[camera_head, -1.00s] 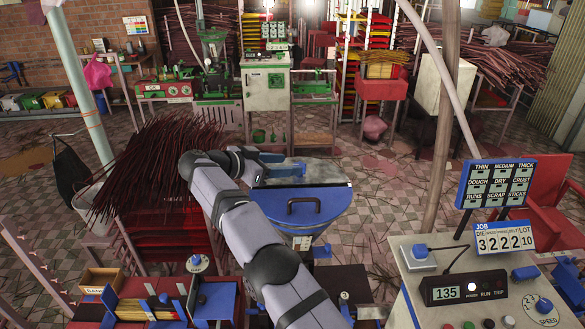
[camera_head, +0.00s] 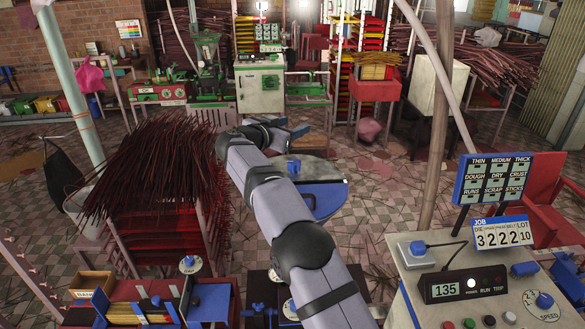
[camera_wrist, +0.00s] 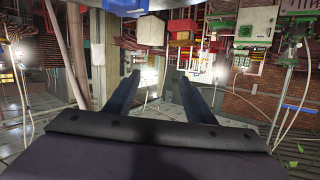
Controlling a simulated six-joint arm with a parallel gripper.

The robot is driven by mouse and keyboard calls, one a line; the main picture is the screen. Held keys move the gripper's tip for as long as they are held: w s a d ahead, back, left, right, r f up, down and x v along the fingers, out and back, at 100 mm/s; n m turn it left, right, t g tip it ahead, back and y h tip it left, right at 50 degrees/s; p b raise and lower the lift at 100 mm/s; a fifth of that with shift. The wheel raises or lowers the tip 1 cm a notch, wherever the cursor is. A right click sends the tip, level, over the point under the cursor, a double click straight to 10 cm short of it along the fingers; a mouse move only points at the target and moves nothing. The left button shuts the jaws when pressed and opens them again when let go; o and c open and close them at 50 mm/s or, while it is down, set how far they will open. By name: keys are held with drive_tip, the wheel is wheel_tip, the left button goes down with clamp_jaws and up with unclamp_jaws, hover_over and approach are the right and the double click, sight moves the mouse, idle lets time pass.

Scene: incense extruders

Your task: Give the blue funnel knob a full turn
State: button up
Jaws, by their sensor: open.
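The blue funnel (camera_head: 328,203) stands in the middle of the head view, with a flat grey rim plate (camera_head: 320,170) at its back. A small blue knob (camera_head: 293,167) sits on that plate. My arm crosses in front and hides the left part of the funnel and its black handle. My gripper (camera_head: 300,129) is beyond the knob in the picture, apart from it. In the wrist view my gripper (camera_wrist: 160,92) shows two dark fingers spread apart with nothing between them. I cannot make out the knob in the wrist view.
A control console (camera_head: 480,270) with dials is at the right front. Red trays (camera_head: 140,305) are at the left front. Green machines (camera_head: 205,85) stand at the back. Open tiled floor lies right of the funnel.

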drive_tip(key=w+d+r+n+t+y+b, duration=0.2)
drive_tip(key=w+d+n+t+y+b, duration=0.1)
drive_tip(key=w+d+n+y, duration=0.15)
drive_tip(key=n+g+y+b, duration=0.5)
drive_tip(key=n+y, duration=0.5)
drive_tip(key=y, duration=0.2)
approach(295, 162)
drive_tip(key=x, duration=0.3)
drive_tip(key=shift+f, duration=0.15)
drive_tip(key=shift+n, duration=0.25)
drive_tip(key=shift+r+p+x, duration=0.2)
drive_tip(key=shift+p+x, duration=1.8)
drive_tip(key=shift+x, duration=1.2)
drive_tip(key=shift+w+a+f, duration=0.25)
drive_tip(key=shift+w+a, duration=0.05)
drive_tip(key=shift+w, duration=0.05)
drive_tip(key=shift+t, duration=0.3)
drive_tip(key=c, duration=1.1)
